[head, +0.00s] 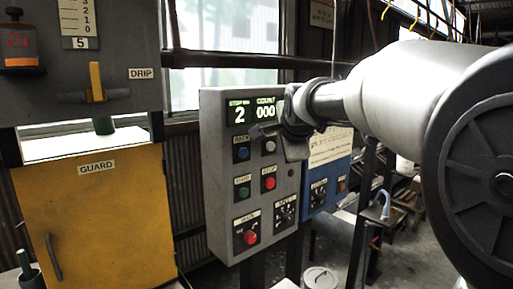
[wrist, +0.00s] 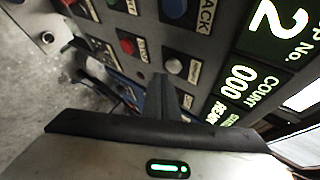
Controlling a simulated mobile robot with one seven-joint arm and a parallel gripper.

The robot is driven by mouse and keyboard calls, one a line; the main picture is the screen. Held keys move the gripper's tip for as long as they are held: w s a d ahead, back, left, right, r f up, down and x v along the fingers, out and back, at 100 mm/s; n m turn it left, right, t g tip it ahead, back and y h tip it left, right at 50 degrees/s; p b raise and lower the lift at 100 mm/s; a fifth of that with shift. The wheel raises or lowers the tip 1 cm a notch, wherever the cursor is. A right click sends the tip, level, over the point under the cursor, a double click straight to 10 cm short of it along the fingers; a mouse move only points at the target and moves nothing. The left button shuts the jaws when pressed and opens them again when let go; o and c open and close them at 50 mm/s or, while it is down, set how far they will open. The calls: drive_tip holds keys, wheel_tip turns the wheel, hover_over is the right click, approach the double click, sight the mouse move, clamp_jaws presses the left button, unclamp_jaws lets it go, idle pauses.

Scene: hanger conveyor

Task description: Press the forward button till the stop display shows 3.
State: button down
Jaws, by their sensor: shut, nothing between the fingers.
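The grey control box (head: 218,180) faces me. Its lit display (head: 252,111) reads stop number 2 and count 000; the wrist view also shows the display (wrist: 268,22) with the 2. A blue button (head: 242,153) labelled BACK is at the upper left. A pale, whitish button (head: 269,146) is to its right; its label is partly covered in the head view and too blurred to read in the wrist view, where the button (wrist: 173,66) is just past my fingertips. My gripper (wrist: 165,84) is shut and empty. I cannot tell whether it touches the button.
Below are a green START button (head: 243,193), a red STOP button (head: 268,183) and a red main knob (head: 250,237). A blue box (head: 327,185) stands to the right. A yellow guard door (head: 100,215) is at the left.

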drive_tip(key=shift+w+a, duration=0.1)
drive_tip(key=shift+w+a, duration=0.2)
drive_tip(key=shift+w, duration=0.05)
